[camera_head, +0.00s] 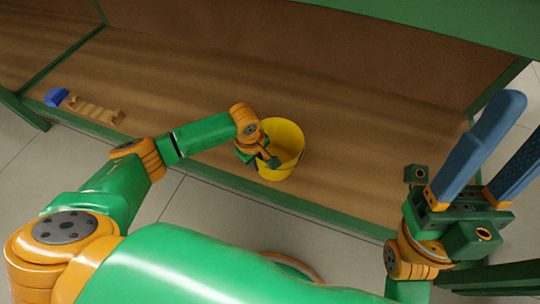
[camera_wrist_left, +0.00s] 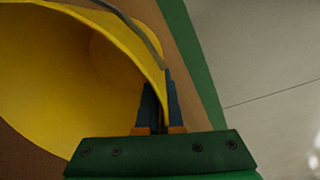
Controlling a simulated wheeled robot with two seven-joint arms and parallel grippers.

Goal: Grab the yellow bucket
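The yellow bucket (camera_head: 287,140) stands on the brown wooden shelf surface, its open mouth facing up. My left gripper (camera_head: 268,161) is at the bucket's near left side, its fingers largely hidden in the head view. In the left wrist view the bucket (camera_wrist_left: 60,80) fills the left half. There the blue fingers of my left gripper (camera_wrist_left: 160,98) sit close together on either side of the bucket's rim, shut on its wall. A grey handle runs along the rim. My right gripper (camera_head: 524,120) is empty, with its long blue fingers apart, at the right edge of the head view.
The wooden shelf (camera_head: 370,140) has a green front edge and a brown back wall. A tan notched rack (camera_head: 95,111) and a small blue object (camera_head: 56,97) lie at its left end. The shelf right of the bucket is clear. Pale floor tiles lie in front.

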